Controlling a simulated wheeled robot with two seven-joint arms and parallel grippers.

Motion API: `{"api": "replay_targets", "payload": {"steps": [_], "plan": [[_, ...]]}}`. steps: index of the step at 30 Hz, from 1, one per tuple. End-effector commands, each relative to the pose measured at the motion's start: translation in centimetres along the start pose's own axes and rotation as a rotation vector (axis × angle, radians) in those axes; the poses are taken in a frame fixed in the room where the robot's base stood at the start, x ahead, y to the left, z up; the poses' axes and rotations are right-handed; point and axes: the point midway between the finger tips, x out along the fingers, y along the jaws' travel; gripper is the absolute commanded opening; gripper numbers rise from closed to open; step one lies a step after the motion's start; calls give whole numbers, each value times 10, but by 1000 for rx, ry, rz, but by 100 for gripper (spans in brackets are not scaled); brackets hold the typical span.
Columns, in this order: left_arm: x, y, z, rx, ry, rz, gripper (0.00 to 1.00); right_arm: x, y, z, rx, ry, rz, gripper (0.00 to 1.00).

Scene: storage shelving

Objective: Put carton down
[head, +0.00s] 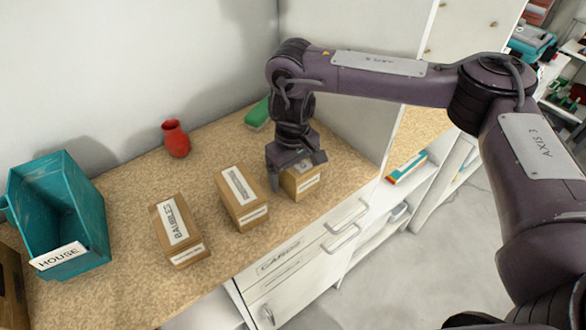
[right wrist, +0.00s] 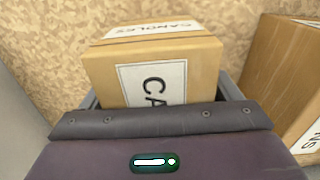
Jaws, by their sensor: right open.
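A brown carton (head: 304,184) stands on the speckled counter, beneath my right gripper (head: 297,168). In the right wrist view the carton (right wrist: 204,70) has white labels, the top one reading CANDLES. My right gripper is open, with one finger showing at each side of the carton; the gripper's body hides the carton's lower part. I cannot tell whether the fingers touch it. My left gripper is not in view.
Two more labelled cartons stand to the left, one in the middle (head: 240,198) and one reading BAUBLES (head: 178,229). A red vase (head: 176,139), a green item (head: 257,115) and a teal HOUSE bin (head: 87,246) are on the counter (head: 120,188). A white side panel rises right of the carton.

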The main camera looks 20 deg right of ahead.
Motion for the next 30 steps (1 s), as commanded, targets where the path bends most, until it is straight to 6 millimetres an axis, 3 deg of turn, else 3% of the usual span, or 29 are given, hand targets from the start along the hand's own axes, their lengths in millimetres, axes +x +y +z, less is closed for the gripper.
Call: {"api": "replay_targets", "payload": {"steps": [5,18,24,30], "plan": [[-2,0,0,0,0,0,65,-14,0,-1,-2,4,1,84],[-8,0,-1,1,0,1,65,-100,0,-1,-2,5,3,84],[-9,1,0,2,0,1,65,-119,0,0,-1,2,1,84],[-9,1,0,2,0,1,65,-123,0,0,-1,0,0,84]]}}
